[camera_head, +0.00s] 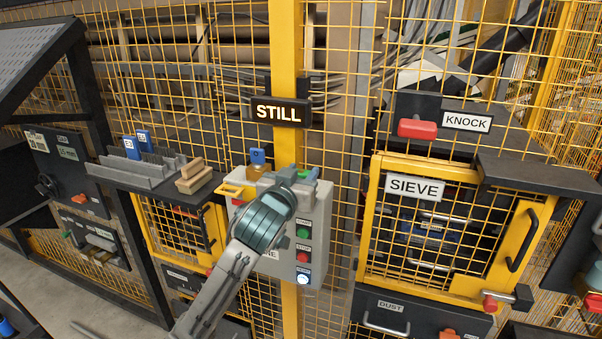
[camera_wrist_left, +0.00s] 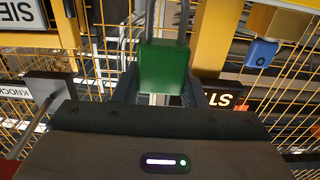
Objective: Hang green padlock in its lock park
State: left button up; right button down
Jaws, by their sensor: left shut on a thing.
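The green padlock (camera_wrist_left: 163,68) is between the fingers of my left gripper (camera_wrist_left: 160,95) in the left wrist view, with its grey shackle extending toward the top of that picture. In the head view, my left gripper (camera_head: 300,178) is at the top of the grey control box (camera_head: 318,215), in front of the yellow post. Only a small green part of the padlock (camera_head: 313,174) shows there, beside the gripper. Whether the shackle touches anything is not clear. I cannot identify the lock park for certain. My right gripper is not in view.
A blue tag (camera_head: 258,156) with a brass piece stands left of my gripper. The STILL sign (camera_head: 279,112) is above. A shelf (camera_head: 150,178) with grey racks and wooden blocks is at left. The SIEVE cage door (camera_head: 440,292) is at right.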

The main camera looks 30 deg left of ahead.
pick_arm(q)
jog(key=shift+f+b, duration=1.25)
jog(key=shift+f, duration=0.8)
jog(key=o, duration=1.1)
jog(key=shift+s, duration=0.25)
jog(key=p+v, duration=0.8)
jog(key=v, duration=0.2)
jog(key=shift+s, duration=0.15)
jog(key=shift+d, duration=0.15)
